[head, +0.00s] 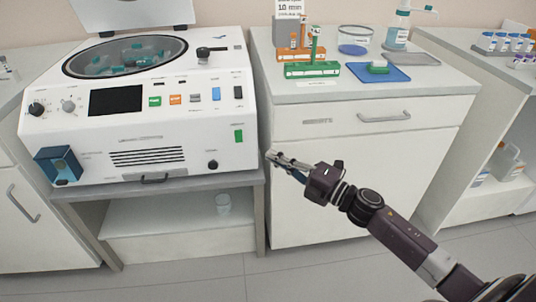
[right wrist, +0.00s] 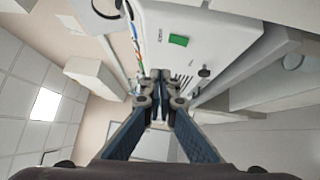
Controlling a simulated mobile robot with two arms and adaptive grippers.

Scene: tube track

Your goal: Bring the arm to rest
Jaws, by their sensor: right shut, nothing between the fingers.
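My right arm comes in from the lower right in the head view. Its gripper (head: 272,157) is shut and empty, in the air in front of the gap between the centrifuge and the white cabinet, pointing left. In the right wrist view the gripper's fingers (right wrist: 160,76) meet at the tips with nothing between them, and the centrifuge front shows beyond. The white centrifuge (head: 190,130) stands on a grey bench with its lid raised. My left gripper is in neither view.
An orange rack (head: 305,54), a green rack (head: 312,70) and a blue tray (head: 380,73) stand on the white cabinet (head: 340,180).

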